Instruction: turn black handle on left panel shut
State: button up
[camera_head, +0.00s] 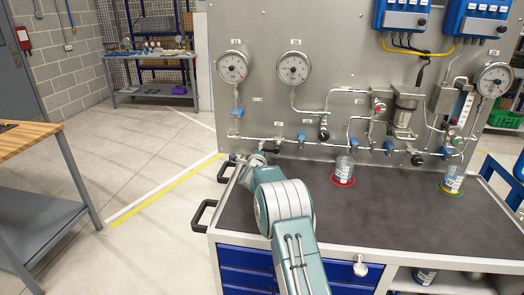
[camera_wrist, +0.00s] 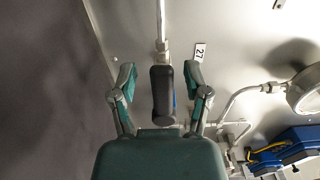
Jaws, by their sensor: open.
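In the wrist view, the black handle (camera_wrist: 162,98) sits between the two fingers of my gripper (camera_wrist: 161,76). It points along the same line as the thin metal pipe above it. The fingers are open, one on each side, with a visible gap to the handle on both sides. In the head view, my gripper (camera_head: 247,160) is at the lower left of the grey gauge panel (camera_head: 270,105), just above the tabletop.
A label marked 27 (camera_wrist: 200,52) is right of the handle. Pipes, a blue valve (camera_head: 236,136) and round gauges (camera_head: 232,67) are on the panel. A dark tabletop (camera_head: 390,215) lies below, with a cup in a red ring (camera_head: 343,172). Open floor lies left.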

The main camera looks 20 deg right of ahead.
grip_shut()
